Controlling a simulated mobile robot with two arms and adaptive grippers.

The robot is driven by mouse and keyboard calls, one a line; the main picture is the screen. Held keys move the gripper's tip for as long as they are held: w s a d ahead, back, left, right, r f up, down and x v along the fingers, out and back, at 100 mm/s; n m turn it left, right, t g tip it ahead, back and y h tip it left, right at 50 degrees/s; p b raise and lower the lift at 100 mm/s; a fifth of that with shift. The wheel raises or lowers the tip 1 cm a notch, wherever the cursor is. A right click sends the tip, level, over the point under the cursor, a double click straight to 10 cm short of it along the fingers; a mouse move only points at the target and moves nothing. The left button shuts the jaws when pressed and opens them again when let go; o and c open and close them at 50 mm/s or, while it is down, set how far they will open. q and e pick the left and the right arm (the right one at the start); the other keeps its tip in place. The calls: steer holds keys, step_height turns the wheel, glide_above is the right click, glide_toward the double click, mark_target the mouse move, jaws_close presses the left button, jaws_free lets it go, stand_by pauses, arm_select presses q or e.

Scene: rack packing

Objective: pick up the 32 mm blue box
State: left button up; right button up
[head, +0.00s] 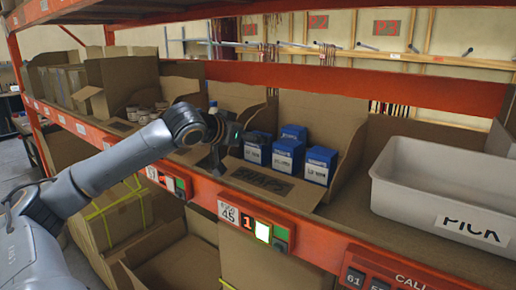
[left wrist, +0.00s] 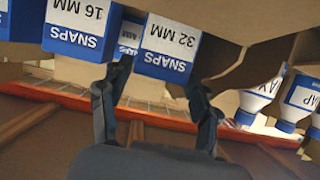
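The 32 mm blue box (left wrist: 168,48), white above a blue band lettered SNAPS, shows in the left wrist view, where the scene looks turned over. It lies ahead of and between the fingers of my open left gripper (left wrist: 160,76); I see no grip on it. In the head view my left gripper (head: 231,142) is at the left side of the SNAPS bin, close to the leftmost blue box (head: 257,148), which seems to be the 32 mm one. Labels are too small to read there. My right gripper is not in view.
A 16 mm box (left wrist: 80,28) stands beside the 32 mm box, with another partly hidden behind. More blue boxes (head: 320,165) fill the cardboard SNAPS bin (head: 262,184). White bottles (left wrist: 262,92) stand in the neighbouring bin. A white tote (head: 440,185) stands at right.

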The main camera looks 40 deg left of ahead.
arm_select(q)
steer(key=c, duration=0.7)
steer(key=shift+c, duration=0.6)
steer(key=shift+r, duration=0.15)
